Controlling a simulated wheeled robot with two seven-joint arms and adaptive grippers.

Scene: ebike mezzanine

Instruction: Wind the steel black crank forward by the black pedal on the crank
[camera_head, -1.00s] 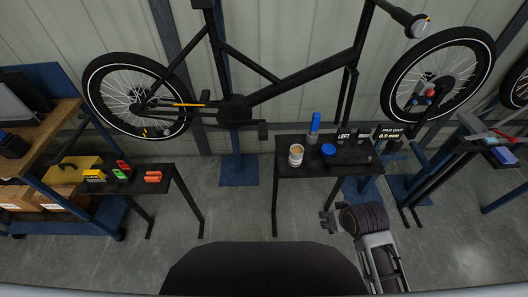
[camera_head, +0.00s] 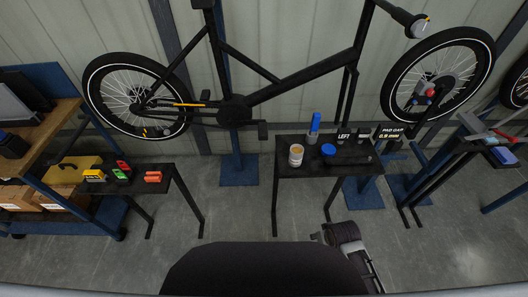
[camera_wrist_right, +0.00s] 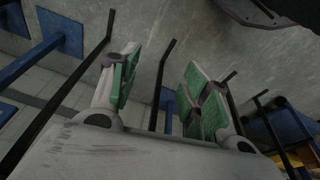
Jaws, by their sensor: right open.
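The black crank (camera_head: 238,110) is on the black bike held on a stand in the middle of the head view. Its black pedal (camera_head: 262,130) is at the right end of the crank arm, just below the frame. My right gripper shows in the right wrist view (camera_wrist_right: 158,90) with two green-padded fingers apart and nothing between them. In the head view my right arm is at the bottom right, well below and apart from the pedal, with the gripper (camera_head: 322,236) partly visible. My left gripper is not in view.
A small black table (camera_head: 290,160) with a cup (camera_head: 296,155), a blue-lidded jar (camera_head: 328,151) and signs stands right of the pedal. Another low table (camera_head: 150,190) with coloured boxes is at left. Open floor (camera_head: 235,215) lies between them.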

